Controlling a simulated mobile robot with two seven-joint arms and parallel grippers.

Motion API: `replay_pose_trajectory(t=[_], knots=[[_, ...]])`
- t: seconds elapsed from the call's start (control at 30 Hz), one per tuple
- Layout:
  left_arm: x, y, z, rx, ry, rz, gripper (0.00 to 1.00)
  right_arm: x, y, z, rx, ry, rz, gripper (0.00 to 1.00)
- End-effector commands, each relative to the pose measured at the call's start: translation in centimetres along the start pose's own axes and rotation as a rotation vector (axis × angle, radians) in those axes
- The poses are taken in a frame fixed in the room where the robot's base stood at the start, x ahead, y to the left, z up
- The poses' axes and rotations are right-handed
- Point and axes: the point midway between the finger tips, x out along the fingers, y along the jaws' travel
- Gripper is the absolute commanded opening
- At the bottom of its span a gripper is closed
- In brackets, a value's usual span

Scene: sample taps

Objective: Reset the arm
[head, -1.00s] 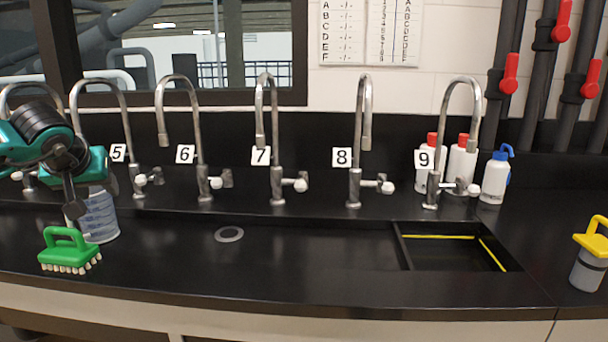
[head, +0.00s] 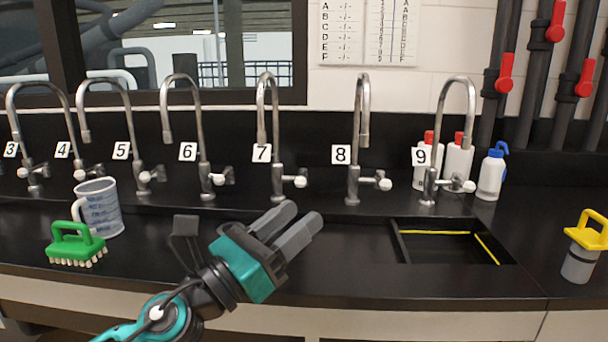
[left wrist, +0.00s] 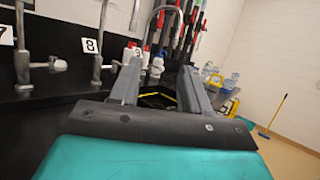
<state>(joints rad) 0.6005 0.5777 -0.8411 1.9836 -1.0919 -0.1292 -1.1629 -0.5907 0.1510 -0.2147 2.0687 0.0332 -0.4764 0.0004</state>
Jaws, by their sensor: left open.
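My left arm comes in from the bottom left of the head view. Its gripper (head: 296,226) is open and empty, held over the front part of the black counter, pointing up and right. In the left wrist view its two grey fingers (left wrist: 160,88) stand apart with nothing between them. Beyond them are the sink opening with a yellow edge and the taps. My right gripper does not show.
A row of numbered taps (head: 277,140) stands along the back. A measuring jug (head: 100,208) and green brush (head: 75,245) are at left. Bottles (head: 491,175) stand by tap 9. A sink (head: 450,246) opens at right, near a yellow-topped container (head: 580,262).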

Motion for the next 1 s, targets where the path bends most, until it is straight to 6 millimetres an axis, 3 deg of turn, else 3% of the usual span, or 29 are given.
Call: replay_pose_trajectory(t=[0.03,0.17,0.3,0.4,0.47,0.6,0.7,0.87,0.9,1.0], knots=[[-1.0,0.7,0.0,-0.203,-0.048,0.101,0.47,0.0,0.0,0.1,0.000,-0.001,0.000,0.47],[-4.6,4.0,-1.0,-0.697,-0.174,0.382,0.47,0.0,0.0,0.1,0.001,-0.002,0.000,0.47],[-10.7,7.0,-4.6,-1.192,-0.319,0.717,0.47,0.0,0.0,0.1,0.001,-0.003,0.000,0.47],[-16.2,7.6,-8.2,-1.509,-0.438,0.982,0.47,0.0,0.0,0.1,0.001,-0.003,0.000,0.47],[-19.8,7.2,-10.4,-1.678,-0.517,1.152,0.47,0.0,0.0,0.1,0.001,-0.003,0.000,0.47],[-27.1,4.7,-14.5,-1.957,-0.699,1.513,0.47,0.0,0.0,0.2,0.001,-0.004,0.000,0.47],[-31.0,2.4,-16.2,-2.070,-0.810,1.722,0.47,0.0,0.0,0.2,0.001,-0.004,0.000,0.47],[-35.9,-1.4,-17.8,-2.162,-0.968,2.007,0.47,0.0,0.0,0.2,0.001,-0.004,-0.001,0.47],[-36.9,-2.4,-18.0,2.137,0.989,-2.039,0.47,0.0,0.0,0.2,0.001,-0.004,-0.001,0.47],[-39.4,-4.9,-18.3,1.954,0.984,-2.001,0.47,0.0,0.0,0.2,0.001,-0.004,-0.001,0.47]])
